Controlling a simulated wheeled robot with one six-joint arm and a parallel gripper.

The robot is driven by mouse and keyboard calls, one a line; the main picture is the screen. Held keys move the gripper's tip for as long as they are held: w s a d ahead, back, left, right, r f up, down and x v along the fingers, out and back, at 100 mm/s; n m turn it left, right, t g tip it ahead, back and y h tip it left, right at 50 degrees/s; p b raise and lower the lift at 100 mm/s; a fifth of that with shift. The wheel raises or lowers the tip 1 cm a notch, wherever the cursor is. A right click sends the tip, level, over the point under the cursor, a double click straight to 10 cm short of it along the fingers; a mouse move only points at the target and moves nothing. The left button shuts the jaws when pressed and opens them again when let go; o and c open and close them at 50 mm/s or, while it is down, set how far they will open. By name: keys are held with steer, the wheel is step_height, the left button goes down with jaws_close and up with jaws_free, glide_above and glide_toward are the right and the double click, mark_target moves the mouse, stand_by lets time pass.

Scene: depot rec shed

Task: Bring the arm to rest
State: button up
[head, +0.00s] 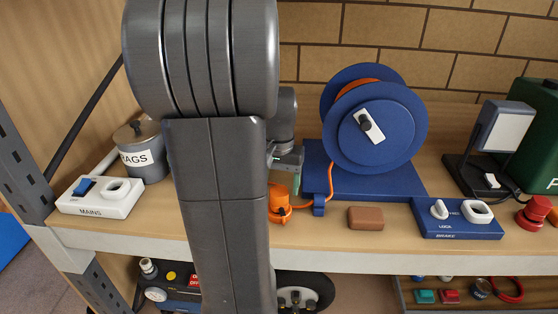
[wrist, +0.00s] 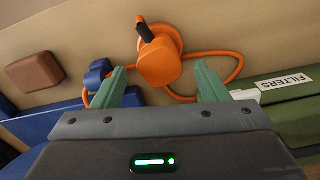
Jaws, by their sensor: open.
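My arm (head: 217,200) rises in front of the head camera and hides part of the bench. My gripper shows only in part beyond it in the head view (head: 291,165), just above an orange plug (head: 279,198). In the wrist view my gripper (wrist: 160,68) has its two green fingers wide apart and holds nothing. The orange plug (wrist: 158,62) stands ahead, between the fingertips in the picture, with gaps on both sides. Its round orange base and a dark stub show, and an orange cord loops around it.
A blue cable reel (head: 375,128) stands behind, with a brown block (head: 365,218) and blue switch panel (head: 457,218) to the right. A MAINS box (head: 99,197) and RAGS pot (head: 140,152) stand left. A green FILTERS box (wrist: 285,108) is close to the right finger.

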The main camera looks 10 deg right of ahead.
mark_target(279, 191)
step_height(279, 191, up, 9)
steer(key=shift+f, duration=0.2)
stand_by(0.3)
step_height(279, 191, down, 14)
steer(key=shift+r, duration=0.45)
steer(key=shift+f, duration=0.1)
stand_by(0.3)
step_height(279, 191, up, 13)
step_height(279, 191, down, 13)
steer(key=shift+r, duration=0.1)
step_height(279, 191, up, 8)
steer(key=p, duration=0.6)
steer(key=shift+f, duration=0.25)
